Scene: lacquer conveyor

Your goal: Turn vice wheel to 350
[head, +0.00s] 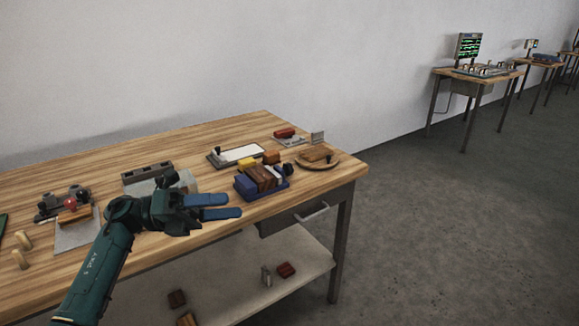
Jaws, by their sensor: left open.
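My left gripper (234,206) reaches in from the left over the front part of the wooden workbench (110,158). Its two blue fingers point right and stand apart, with nothing between them. A grey fixture with a dark block (147,172) stands just behind the gripper, and the gripper hides part of it. Another dark fixture with a red ball knob (71,203) stands to the left on a grey plate. I cannot tell which fixture is the vice, and no numbered wheel can be made out. My right gripper does not show.
A blue bin (246,191) of coloured blocks sits right of my fingers. A round wooden board (328,163) and a white-topped tray (236,153) lie behind it. Wooden pegs (22,241) stand at the left. A lower shelf (225,291) holds loose blocks. The floor to the right is clear.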

